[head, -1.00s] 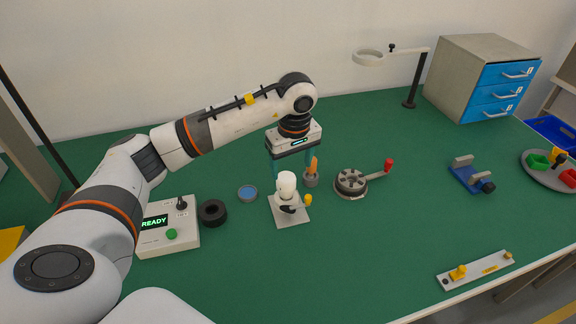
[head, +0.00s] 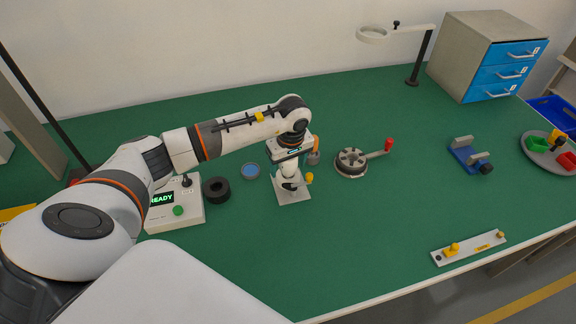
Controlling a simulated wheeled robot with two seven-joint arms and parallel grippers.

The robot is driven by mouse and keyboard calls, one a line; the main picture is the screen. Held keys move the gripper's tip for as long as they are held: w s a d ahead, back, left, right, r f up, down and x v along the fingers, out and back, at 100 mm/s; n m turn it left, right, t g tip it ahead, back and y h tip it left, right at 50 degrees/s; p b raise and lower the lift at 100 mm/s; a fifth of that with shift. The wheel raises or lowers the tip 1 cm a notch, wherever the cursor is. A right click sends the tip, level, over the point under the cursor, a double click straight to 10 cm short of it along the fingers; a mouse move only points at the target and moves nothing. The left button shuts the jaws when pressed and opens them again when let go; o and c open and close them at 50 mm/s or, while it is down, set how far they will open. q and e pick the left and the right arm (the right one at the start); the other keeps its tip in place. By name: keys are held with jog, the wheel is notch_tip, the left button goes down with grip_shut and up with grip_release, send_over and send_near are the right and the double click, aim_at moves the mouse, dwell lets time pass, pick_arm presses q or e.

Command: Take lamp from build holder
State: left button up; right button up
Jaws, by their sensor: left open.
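The lamp (head: 289,170) is a white, rounded piece standing upright in the build holder. The build holder (head: 294,195) is a light grey plate with a dark clamp and a yellow knob, near the middle of the green bench. My left gripper (head: 290,169) points down over the lamp, with its teal fingers on either side of it. It is open. The gripper body hides the lamp's top, and I cannot tell whether the fingers touch it. My right gripper is not in view.
A small grey cup (head: 313,158) stands close behind the gripper, partly hidden. A round turntable with a red-knobbed crank (head: 351,161) is to the right. A black ring (head: 216,190), a blue dish (head: 250,171) and a READY box (head: 175,207) are to the left. The bench's front middle is clear.

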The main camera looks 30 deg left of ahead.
pick_arm(q)
jog(key=shift+f, duration=0.35)
jog(key=c, duration=1)
jog(key=shift+r, duration=0.1)
jog(key=shift+c, duration=0.2)
notch_tip(320, 180, up, 10)
jog(key=shift+r+b, duration=0.1)
jog(key=shift+b, duration=0.8)
jog(key=shift+r+p, duration=1.25)
jog(key=shift+r, duration=0.9)
